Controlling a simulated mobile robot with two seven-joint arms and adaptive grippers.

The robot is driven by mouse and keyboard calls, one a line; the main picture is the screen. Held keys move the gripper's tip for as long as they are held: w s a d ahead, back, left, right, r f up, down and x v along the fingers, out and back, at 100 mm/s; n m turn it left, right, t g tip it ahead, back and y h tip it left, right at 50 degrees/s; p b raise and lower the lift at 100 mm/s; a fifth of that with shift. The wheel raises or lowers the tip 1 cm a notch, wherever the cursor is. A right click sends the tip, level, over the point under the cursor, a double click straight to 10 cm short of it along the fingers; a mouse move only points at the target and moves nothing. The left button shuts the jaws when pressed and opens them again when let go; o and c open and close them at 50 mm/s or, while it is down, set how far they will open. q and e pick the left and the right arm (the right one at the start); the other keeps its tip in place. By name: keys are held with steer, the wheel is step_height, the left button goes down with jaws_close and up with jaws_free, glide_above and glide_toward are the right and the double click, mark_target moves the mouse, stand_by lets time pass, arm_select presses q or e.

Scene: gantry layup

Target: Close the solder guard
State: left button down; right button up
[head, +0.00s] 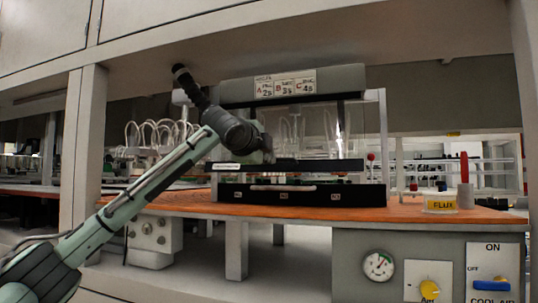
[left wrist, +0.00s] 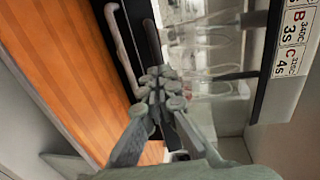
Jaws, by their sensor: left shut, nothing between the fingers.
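The solder station stands on the orange bench top, with a grey top housing (head: 330,83) above a clear guard panel (head: 315,125). A dark bar (head: 320,166) runs along the panel's lower edge, above a black base (head: 350,195) with a pale handle (head: 283,187). A gap shows between bar and base. My left gripper (head: 268,150) is shut and empty, in front of the panel's left part, just above the bar. In the left wrist view the closed fingers (left wrist: 160,85) overlap the dark edge beside the pale handle (left wrist: 125,48); contact cannot be told. My right gripper is out of view.
The orange bench top (head: 420,211) has a yellow FLUX container (head: 440,204) at the right. A gauge (head: 378,265) and knobs sit on the cabinet front below. An overhead shelf (head: 440,35) and a left post (head: 84,150) bound the space.

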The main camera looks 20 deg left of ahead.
arm_select(q)
steer(key=shift+w, duration=0.3)
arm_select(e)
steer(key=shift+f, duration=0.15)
arm_select(q)
steer(key=w+f+t+b, duration=0.1)
steer(key=w, duration=0.1)
steer(key=w+f+t+b, duration=0.1)
steer(key=w, duration=0.1)
steer(key=w+f+t+b, duration=0.1)
steer(key=w+f, duration=0.1)
steer(key=w, duration=0.1)
steer(key=shift+d+t, duration=0.1)
steer(key=shift+t, duration=0.3)
steer(key=shift+w+r, duration=0.1)
steer(key=shift+w, duration=0.2)
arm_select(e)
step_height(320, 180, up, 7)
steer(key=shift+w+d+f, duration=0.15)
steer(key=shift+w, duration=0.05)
